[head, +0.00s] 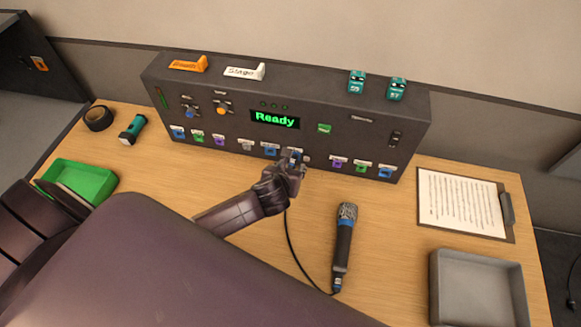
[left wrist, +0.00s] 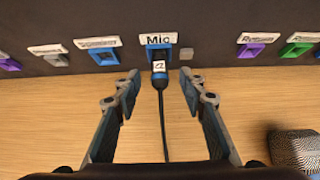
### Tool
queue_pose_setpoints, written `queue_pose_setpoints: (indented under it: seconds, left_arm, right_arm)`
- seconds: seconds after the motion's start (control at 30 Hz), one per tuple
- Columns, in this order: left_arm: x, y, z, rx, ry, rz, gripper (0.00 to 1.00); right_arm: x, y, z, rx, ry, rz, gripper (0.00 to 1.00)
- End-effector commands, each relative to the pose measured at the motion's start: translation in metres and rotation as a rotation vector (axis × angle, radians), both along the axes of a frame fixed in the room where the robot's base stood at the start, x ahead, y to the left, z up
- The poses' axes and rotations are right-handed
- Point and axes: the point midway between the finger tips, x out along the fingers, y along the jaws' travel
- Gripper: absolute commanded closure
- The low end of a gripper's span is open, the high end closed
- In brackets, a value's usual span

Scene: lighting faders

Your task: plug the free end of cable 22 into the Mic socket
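The Mic socket (left wrist: 151,46) is blue, on the front of the dark panel under a white "Mic" label in the left wrist view. A blue and black plug (left wrist: 159,80) with a white tag, apparently 22, sits at this socket, its tip lined up with and seemingly inside it. Its black cable (left wrist: 164,125) hangs down, and in the head view (head: 290,240) it runs to the microphone (head: 343,245) on the table. My left gripper (left wrist: 158,88) is open, one finger on each side of the plug with gaps. It also shows in the head view (head: 294,165), hiding most of the socket. My right gripper is not visible.
The panel (head: 160,75) has other coloured sockets either side and a display (head: 275,119) reading "Ready". A grey tray (head: 478,290) and clipboard (head: 462,203) lie right. A green tray (head: 100,183), flashlight (head: 132,130) and tape roll (head: 98,118) lie left.

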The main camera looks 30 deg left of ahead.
Motion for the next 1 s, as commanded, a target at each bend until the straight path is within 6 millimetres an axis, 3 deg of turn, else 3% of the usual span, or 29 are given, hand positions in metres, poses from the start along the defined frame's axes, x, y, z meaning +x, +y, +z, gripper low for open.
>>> queue_pose_setpoints:
  seconds: [0.37, 1.0]
  left_arm:
    - [-0.005, -0.001, 0.004, 0.000, 0.001, -0.001, 0.61]
    - [-0.081, -0.021, 0.073, 0.000, 0.001, -0.001, 0.61]
  right_arm:
    - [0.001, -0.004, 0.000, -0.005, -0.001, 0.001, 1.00]
    - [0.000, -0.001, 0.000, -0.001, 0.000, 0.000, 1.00]
